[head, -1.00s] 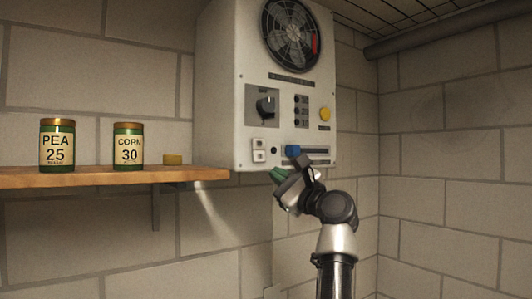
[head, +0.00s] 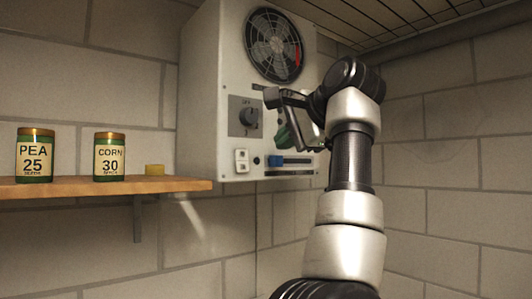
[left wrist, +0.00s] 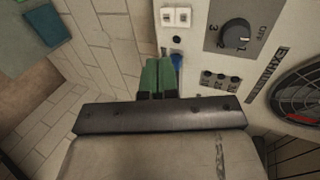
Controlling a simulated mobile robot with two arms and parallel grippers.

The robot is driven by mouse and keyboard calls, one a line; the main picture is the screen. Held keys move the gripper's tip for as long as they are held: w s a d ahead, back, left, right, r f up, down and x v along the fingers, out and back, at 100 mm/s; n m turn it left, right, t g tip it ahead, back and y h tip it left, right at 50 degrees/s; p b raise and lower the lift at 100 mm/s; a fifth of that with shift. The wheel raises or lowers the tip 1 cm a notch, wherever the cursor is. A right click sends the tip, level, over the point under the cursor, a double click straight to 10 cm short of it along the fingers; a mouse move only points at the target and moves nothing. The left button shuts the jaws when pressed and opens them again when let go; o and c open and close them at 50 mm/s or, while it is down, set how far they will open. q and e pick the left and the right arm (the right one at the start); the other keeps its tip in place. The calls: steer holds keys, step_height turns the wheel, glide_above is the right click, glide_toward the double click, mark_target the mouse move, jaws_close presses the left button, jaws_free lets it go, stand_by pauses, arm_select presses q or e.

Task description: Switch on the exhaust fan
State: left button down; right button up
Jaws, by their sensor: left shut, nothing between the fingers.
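The white exhaust box (head: 205,100) hangs on the wall with a round dark fan (head: 273,45) at its top. Below the fan is a grey dial plate with a dark rotary knob (head: 250,117). In the left wrist view the knob (left wrist: 236,33) has OFF, 1, 2 and 3 around it, and an EXHAUST label is beside it. Which mark it points to is unclear. My left gripper (head: 284,136) is in front of the panel, right of and slightly below the knob in the head view. Its green fingertips (left wrist: 158,62) are shut and empty, apart from the knob. My right gripper is out of view.
My arm covers the panel's right side. A wooden shelf (head: 80,188) at left holds a PEA jar (head: 35,156), a CORN jar (head: 109,157) and a yellow block (head: 155,170).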

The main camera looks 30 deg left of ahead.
mark_target(243, 167)
arm_select(q)
steer(key=p+x, duration=0.1)
steer(key=x, duration=0.2)
steer(key=p+x, duration=0.1)
steer(key=x, duration=0.3)
steer(key=r+p+x, duration=0.1)
steer(key=x, duration=0.3)
steer(key=shift+w+a+f, duration=0.15)
steer(key=shift+a, duration=0.25)
steer(key=shift+p+x, duration=0.5)
steer(key=shift+x, duration=0.35)
steer(key=shift+a, duration=0.1)
